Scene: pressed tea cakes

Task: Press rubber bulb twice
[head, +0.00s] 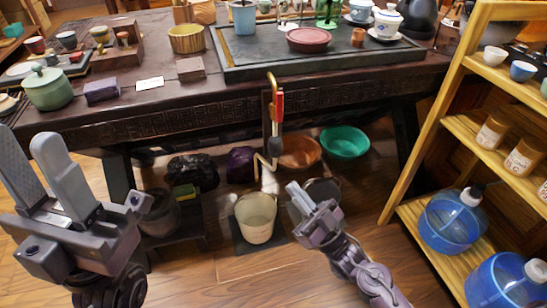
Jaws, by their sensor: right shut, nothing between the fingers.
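The tube's lower end bends down toward a cream bucket (257,218) on the floor. My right gripper (294,190) is shut and empty, low in front of the table, below and slightly right of the bulb and apart from it. My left gripper (27,135) is open and empty at the far left, its two fingers spread, well away from the bulb.
The dark carved table (200,112) holds a tea tray (255,72), a green pot (47,88) and small boxes. Orange (299,152) and green (345,142) basins sit below. A wooden shelf (420,180) with blue bottles stands right. Open floor lies in front.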

